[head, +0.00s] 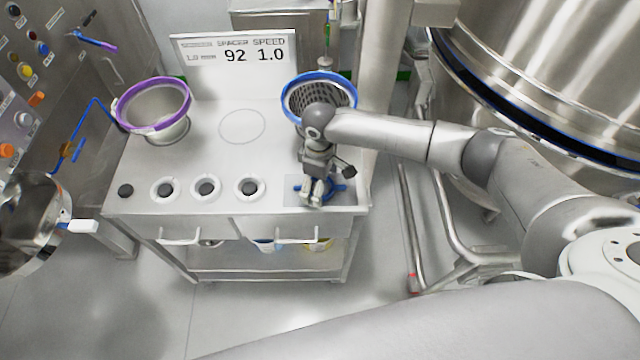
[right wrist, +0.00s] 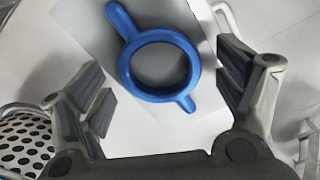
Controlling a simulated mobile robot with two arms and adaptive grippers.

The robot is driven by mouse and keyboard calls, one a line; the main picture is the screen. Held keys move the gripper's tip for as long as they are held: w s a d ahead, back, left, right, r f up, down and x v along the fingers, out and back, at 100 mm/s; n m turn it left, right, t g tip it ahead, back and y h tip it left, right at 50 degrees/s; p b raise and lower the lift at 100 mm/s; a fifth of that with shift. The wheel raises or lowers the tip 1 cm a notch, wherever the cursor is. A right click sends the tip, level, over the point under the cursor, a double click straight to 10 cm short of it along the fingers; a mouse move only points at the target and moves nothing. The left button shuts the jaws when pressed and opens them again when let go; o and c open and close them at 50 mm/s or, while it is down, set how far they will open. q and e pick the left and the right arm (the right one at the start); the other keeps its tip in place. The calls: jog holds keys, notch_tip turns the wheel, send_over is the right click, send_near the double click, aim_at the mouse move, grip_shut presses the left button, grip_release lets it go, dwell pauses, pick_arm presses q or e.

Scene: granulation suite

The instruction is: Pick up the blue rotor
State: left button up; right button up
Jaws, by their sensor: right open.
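The blue rotor (head: 340,188) lies on a grey mat at the right front corner of the white bench top. In the right wrist view the rotor (right wrist: 187,88) is a blue ring with two arms sticking out, flat on the mat. My right gripper (head: 314,195) is above the rotor and hides part of it in the head view. In the right wrist view my right gripper (right wrist: 168,88) is open, with one finger on each side of the ring and apart from it. My left gripper is not in view.
A blue-rimmed perforated basket (head: 293,92) stands behind my right gripper. A purple-rimmed bowl (head: 118,112) stands at the back left. Several white rings (head: 219,188) with dark centres line the front. The bench top (head: 220,150) is clear in the middle. A sign (head: 190,45) stands behind.

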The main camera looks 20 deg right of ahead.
jog(key=shift+f, duration=0.1)
jog(key=shift+c, duration=0.5)
jog(key=c, duration=1.2)
jog(key=shift+c, duration=0.2)
